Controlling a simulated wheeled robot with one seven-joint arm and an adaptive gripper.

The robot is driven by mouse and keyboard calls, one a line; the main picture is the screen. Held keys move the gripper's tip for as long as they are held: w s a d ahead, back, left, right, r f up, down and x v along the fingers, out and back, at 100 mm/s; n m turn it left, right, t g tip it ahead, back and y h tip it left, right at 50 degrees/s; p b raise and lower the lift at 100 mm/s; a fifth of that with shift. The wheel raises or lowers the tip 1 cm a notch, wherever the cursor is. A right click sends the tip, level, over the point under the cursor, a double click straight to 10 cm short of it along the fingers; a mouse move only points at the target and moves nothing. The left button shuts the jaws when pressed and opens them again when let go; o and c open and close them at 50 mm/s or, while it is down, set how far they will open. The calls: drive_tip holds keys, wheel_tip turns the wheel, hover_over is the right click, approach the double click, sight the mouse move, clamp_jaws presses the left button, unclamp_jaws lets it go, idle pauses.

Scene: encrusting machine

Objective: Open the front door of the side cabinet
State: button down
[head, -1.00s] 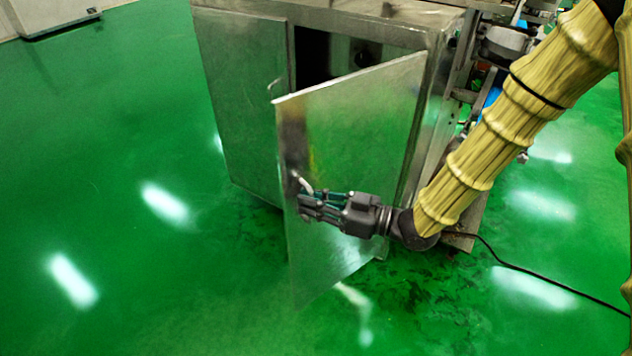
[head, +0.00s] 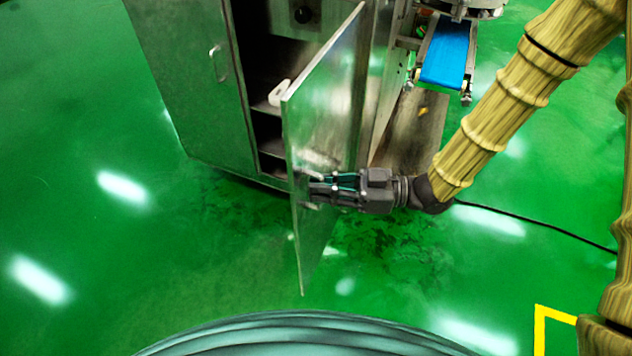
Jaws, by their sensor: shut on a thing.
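The side cabinet (head: 188,85) is a grey metal box at the upper middle of the head view. Its front door (head: 335,100) stands swung well out from the body, seen at a steep angle. Dark shelves show in the opening (head: 265,75).
A second door with a handle (head: 217,64) is closed on the left. A blue conveyor belt (head: 447,52) and a black cable (head: 530,231) are to the right. Green floor is clear in front and left.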

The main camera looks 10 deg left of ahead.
drive_tip(key=shift+w+r, duration=0.1)
drive_tip(key=c, duration=1.8)
unclamp_jaws()
drive_tip(key=shift+d, duration=0.1)
drive_tip(key=d, duration=0.8)
drive_tip(key=w+d, duration=0.1)
drive_tip(key=d, duration=0.3)
drive_tip(key=shift+a, duration=0.1)
